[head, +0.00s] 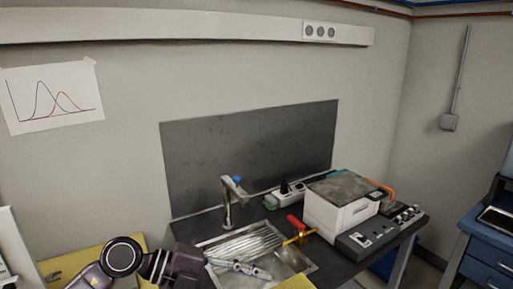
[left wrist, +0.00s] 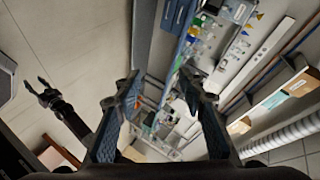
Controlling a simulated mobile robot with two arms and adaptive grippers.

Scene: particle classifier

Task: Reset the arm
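My left gripper (head: 240,267) reaches in from the lower left in the head view, over the metal sink. In the left wrist view its two blue-padded fingers (left wrist: 160,88) stand wide apart with nothing between them. A second dark arm, which looks like my right one, shows at the left of that view. Its small gripper (left wrist: 41,90) has its fingers apart and appears empty. The right gripper does not show in the head view.
The sink (head: 240,243) with its tap (head: 228,203) lies below the left gripper. A red-handled yellow tool (head: 297,230) and a white machine (head: 340,210) with a control panel (head: 372,237) stand to its right. A blue drawer unit (head: 487,250) is at the far right.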

